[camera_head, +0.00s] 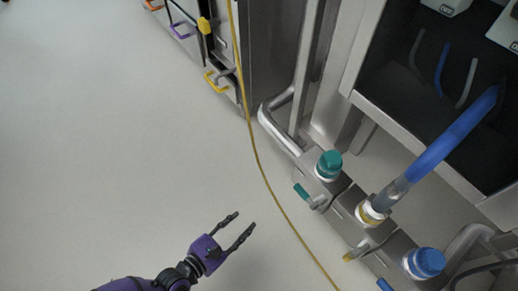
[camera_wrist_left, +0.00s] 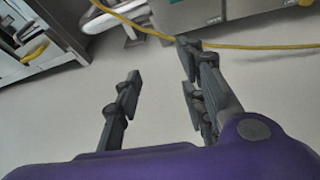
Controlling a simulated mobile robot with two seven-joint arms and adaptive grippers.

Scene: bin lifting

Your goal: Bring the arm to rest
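My left gripper (camera_head: 241,226) comes in from the bottom left on a purple arm. Its two dark fingers are apart with nothing between them, over bare floor. In the left wrist view the same gripper (camera_wrist_left: 158,62) shows its fingers spread and empty, with pale floor behind them. My right gripper is in neither view.
A steel machine with a teal-capped port (camera_head: 328,164), a blue hose (camera_head: 445,140) and a blue-capped port (camera_head: 427,262) stands at the right. A yellow cable (camera_head: 257,150) runs down past it. Cabinets with a yellow handle (camera_head: 216,82) stand at the top. The left floor is clear.

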